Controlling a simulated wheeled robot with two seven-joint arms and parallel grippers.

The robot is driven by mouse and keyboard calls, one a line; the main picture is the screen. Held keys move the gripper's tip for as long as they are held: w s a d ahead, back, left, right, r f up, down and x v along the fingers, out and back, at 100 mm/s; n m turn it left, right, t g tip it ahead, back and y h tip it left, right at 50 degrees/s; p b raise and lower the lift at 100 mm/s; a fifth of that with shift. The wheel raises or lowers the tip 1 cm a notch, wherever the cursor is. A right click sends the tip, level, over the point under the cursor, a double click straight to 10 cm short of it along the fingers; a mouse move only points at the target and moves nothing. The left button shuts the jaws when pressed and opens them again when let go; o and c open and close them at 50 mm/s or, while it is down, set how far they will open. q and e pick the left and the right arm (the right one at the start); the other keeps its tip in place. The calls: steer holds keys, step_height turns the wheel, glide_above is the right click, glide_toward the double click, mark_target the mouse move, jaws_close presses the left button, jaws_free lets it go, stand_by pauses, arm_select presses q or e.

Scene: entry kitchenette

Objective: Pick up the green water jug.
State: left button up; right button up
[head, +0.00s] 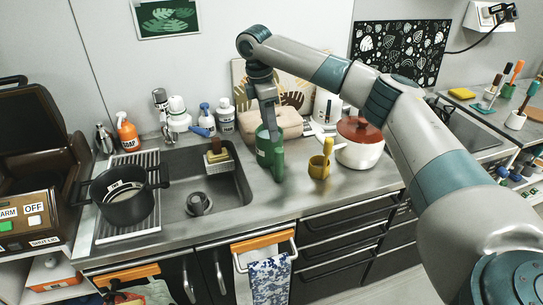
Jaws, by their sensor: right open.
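The green water jug (264,153) stands upright on the grey counter, just right of the sink. My right arm reaches in from the right, and its gripper (270,128) points down at the top of the jug. The gripper's fingers overlap the jug's upper part in the picture and hide some of it. The gripper is open; whether a finger touches the jug cannot be told. My left gripper is not in view.
The sink (225,185) lies left of the jug. A black pot (124,208) sits on the drainboard. The counter in front is clear.

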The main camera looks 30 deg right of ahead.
steer(key=f, duration=0.1)
steer(key=p, duration=0.2)
glide_toward(279, 169)
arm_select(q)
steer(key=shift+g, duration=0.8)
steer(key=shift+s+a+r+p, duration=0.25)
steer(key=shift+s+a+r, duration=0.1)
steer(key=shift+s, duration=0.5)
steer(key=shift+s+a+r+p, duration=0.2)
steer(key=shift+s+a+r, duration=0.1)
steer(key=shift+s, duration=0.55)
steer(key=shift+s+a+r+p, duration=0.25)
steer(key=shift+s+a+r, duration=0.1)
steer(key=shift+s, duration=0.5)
arm_select(e)
steer(key=shift+w+d+f, duration=0.2)
steer(key=shift+f, duration=0.8)
steer(key=shift+w+d+f, duration=0.2)
steer(key=shift+f, duration=0.8)
steer(key=shift+w+d+f, duration=0.2)
steer(key=shift+w+f, duration=0.05)
steer(key=shift+f, duration=0.8)
